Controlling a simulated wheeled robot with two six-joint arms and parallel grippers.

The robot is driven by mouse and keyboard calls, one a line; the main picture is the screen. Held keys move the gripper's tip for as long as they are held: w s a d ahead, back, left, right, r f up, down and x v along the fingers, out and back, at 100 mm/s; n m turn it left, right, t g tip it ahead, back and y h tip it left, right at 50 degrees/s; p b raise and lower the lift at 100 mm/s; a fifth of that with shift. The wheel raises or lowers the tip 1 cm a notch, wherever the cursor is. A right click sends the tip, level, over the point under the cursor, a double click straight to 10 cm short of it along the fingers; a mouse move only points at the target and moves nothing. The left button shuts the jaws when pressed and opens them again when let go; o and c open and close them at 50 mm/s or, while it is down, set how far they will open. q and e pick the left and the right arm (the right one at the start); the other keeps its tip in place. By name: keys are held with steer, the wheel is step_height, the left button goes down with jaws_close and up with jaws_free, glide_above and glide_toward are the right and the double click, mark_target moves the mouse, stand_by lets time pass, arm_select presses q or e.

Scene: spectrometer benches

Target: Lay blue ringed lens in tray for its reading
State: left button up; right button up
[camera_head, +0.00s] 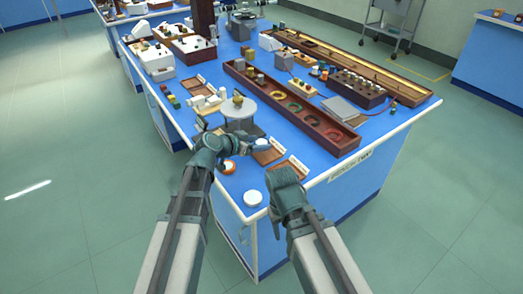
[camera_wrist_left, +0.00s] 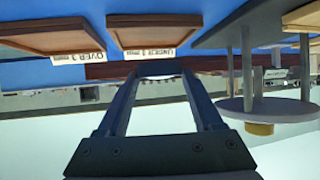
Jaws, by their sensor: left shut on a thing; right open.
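My left gripper (camera_head: 255,145) reaches right over the near part of the blue bench. It is shut on the blue ringed lens (camera_head: 263,142), a small pale blue shape at its fingertips, held above the brown trays. In the left wrist view the fingers (camera_wrist_left: 158,72) meet at a thin pale edge; the ring's colour is unclear there. That view is upside down and shows two trays, labelled UNDER 1 mm (camera_wrist_left: 155,30) and OVER 1 mm (camera_wrist_left: 60,38). My right gripper (camera_head: 285,177) is open, low over the bench's near edge.
A grey round stand (camera_head: 238,109) is just behind my left gripper. A long dark red rack (camera_head: 317,133) with several coloured rings lies behind the trays. A white disc (camera_head: 252,198) and an orange ringed piece (camera_head: 229,167) lie near the front edge.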

mark_target(262, 155)
arm_select(q)
steer(key=shift+w+d, duration=0.2)
steer(key=shift+d, duration=0.3)
step_height(262, 155, down, 4)
steer(key=b, duration=0.4)
steer(key=shift+d, duration=0.15)
steer(key=shift+r, duration=0.2)
steer(key=shift+f, duration=0.1)
